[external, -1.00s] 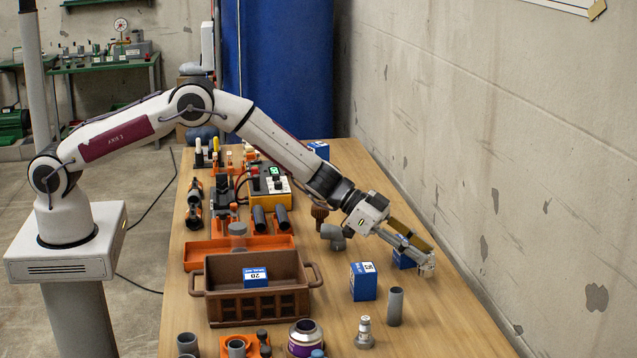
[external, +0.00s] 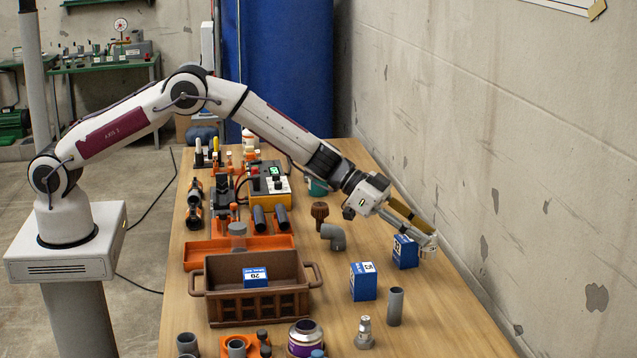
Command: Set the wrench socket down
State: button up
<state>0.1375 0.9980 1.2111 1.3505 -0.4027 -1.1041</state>
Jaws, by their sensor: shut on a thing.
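My gripper (external: 427,243) reaches over the right side of the bench, near the wall. It is shut on a small pale metal piece at its fingertips, which I take to be the wrench socket (external: 430,252). The piece is small and partly covered by the fingers, so its shape is unclear. The fingertips are just right of a blue box (external: 404,253) and close to it in the picture. I cannot tell whether they touch the box, or whether the piece touches the bench.
Another blue box (external: 363,284), a grey pipe (external: 395,307) and a metal fitting (external: 364,335) stand nearer the camera. A grey elbow (external: 334,236) lies left of my gripper. A brown crate (external: 222,308) stands further left. The wooden bench (external: 440,315) is bare at front right.

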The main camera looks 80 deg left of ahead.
jog(key=s+a+r+y, duration=0.1)
jog(key=s+a+r, duration=0.1)
jog(key=a, duration=1.6)
jog(key=s+d+f+m+g+h, duration=0.1)
jog(key=s+m+h, duration=0.3)
jog(key=s, duration=0.7)
jog(key=shift+s+d+f+g, duration=0.25)
jog(key=shift+s+f+g, duration=0.05)
jog(key=shift+g, duration=0.6)
jog(key=shift+f, duration=0.1)
notch_tip(320, 180, down, 6)
jog(key=shift+f, duration=0.1)
